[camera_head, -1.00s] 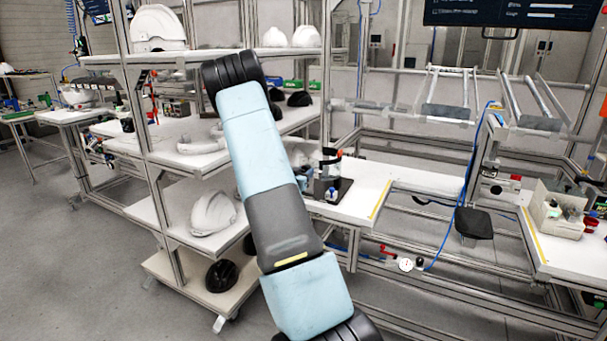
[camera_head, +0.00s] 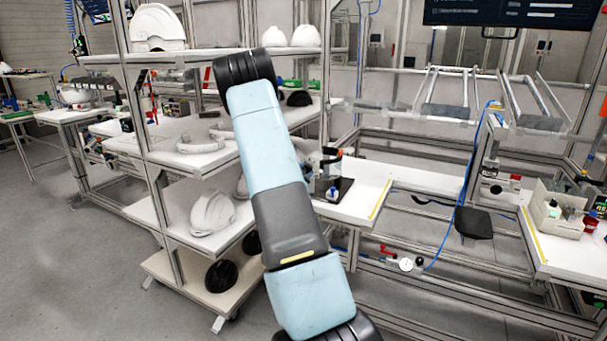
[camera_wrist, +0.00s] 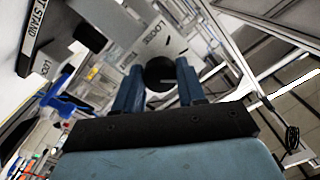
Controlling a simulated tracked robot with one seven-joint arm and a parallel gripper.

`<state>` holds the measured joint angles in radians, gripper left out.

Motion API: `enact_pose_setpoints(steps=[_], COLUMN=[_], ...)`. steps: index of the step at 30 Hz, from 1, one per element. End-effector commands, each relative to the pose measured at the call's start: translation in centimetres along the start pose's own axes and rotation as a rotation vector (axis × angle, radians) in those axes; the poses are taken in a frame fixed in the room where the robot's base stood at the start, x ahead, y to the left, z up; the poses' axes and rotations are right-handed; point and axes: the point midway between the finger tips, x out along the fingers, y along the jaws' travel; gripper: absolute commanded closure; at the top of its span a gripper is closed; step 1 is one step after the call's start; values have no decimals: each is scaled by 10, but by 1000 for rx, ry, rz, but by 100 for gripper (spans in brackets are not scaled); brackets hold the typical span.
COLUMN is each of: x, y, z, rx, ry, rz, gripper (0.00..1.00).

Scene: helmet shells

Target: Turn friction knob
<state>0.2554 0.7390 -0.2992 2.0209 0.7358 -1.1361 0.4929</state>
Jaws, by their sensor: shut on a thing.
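The friction knob (camera_wrist: 159,75) is round and black and sits on a pale grey plate (camera_wrist: 178,42) printed with the word LOOSE. In the wrist view my gripper (camera_wrist: 160,66) has one blue finger on each side of the knob and is shut on it. The knob lies between the fingertips, and its lower edge is partly covered by the fingers. In the head view my arm shows, but my gripper and the knob cannot be made out.
A grey part lettered STAND (camera_wrist: 32,30) is at the wrist view's upper left. In the head view, a shelf rack (camera_head: 185,150) with white helmet shells (camera_head: 212,213) stands beside my arm. A white bench (camera_head: 360,203) is to the right.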

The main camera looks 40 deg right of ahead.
Motion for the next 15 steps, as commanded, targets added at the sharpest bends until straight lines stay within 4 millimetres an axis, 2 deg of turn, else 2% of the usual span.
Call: enact_pose_setpoints(steps=[15], x=[1], y=[2], z=[-1], rx=[94], ry=[2], rz=[5], gripper=[91])
